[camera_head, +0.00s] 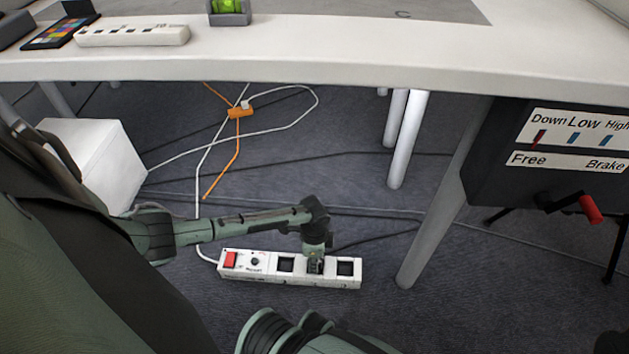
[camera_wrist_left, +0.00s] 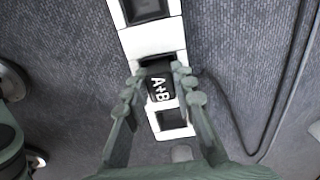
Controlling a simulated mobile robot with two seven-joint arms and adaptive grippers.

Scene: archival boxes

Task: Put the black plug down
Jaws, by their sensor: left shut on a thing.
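A black plug (camera_wrist_left: 158,88) marked "A+B" sits between the two fingers of my left gripper (camera_wrist_left: 158,76), which is shut on it. The plug is over a socket of the white power strip (camera_wrist_left: 155,42), with square dark sockets showing on either side. I cannot tell whether it is seated in the socket. In the head view, my left gripper (camera_head: 315,265) points down at the right half of the power strip (camera_head: 260,265), which lies on the floor with a red switch at its left end. There the gripper mostly hides the plug. My right gripper is not in view.
The white table (camera_head: 300,62) overhangs the floor. A white table leg (camera_head: 435,235) stands right of the strip. A white box (camera_head: 95,160) stands at left. An orange connector (camera_head: 240,113) and loose cables lie behind. A dark control box (camera_head: 530,150) hangs at right.

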